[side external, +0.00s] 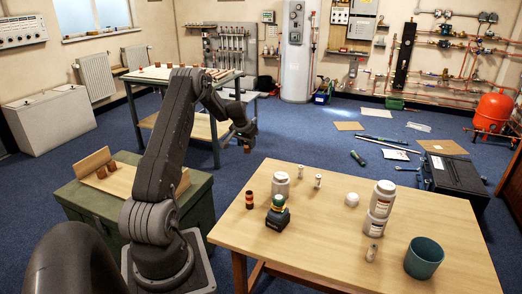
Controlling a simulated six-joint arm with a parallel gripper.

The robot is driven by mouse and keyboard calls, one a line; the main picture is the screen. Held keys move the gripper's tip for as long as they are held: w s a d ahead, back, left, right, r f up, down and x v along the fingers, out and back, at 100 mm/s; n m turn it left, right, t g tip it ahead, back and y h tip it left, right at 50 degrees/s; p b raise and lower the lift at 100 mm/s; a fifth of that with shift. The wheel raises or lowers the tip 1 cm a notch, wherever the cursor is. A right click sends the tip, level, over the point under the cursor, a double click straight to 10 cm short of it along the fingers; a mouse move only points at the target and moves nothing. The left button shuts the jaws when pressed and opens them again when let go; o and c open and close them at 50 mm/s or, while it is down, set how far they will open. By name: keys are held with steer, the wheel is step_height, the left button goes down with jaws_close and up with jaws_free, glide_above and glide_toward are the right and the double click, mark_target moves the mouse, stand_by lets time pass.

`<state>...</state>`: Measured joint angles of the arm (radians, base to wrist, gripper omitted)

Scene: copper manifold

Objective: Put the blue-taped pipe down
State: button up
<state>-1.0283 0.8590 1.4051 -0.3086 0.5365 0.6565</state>
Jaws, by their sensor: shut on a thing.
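My gripper (245,138) hangs fingers down at the end of my arm, between the rear workbench and the front wooden table. It is shut on a small copper-brown pipe piece (247,149), whose end shows just below the fingers. Blue tape on it cannot be made out at this size, and the jaws hide most of it. Several copper-coloured pieces (210,72) stand on the light top of the rear workbench (150,76). Other short copper pieces (112,165) sit on a wooden board (122,183) on the green chest (193,198) at the left.
The wooden table (330,225) at the front holds jars (380,205), a green-topped black device (278,213), small bottles and a teal pot (423,258). A black toolbox (452,178) and loose tools lie on the blue floor. My arm hides part of the workbench.

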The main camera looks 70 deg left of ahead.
steer(key=shift+s+d+r, duration=0.15)
steer(key=shift+r, duration=0.1)
steer(key=w+d, duration=0.4)
steer(key=d, duration=0.7)
steer(key=w+d, duration=0.4)
steer(key=d, duration=0.8)
steer(key=w+d+f, duration=0.4)
steer(key=w+d, duration=0.1)
steer(key=w+d+f, duration=0.2)
steer(key=w, duration=0.1)
steer(key=shift+d+f, duration=0.2)
steer(key=shift+d, duration=0.15)
steer(key=shift+w+d+f, duration=0.1)
steer(key=shift+w+f, duration=0.05)
steer(key=shift+f, duration=1.95)
steer(key=o, duration=0.9)
steer(key=shift+f, duration=0.15)
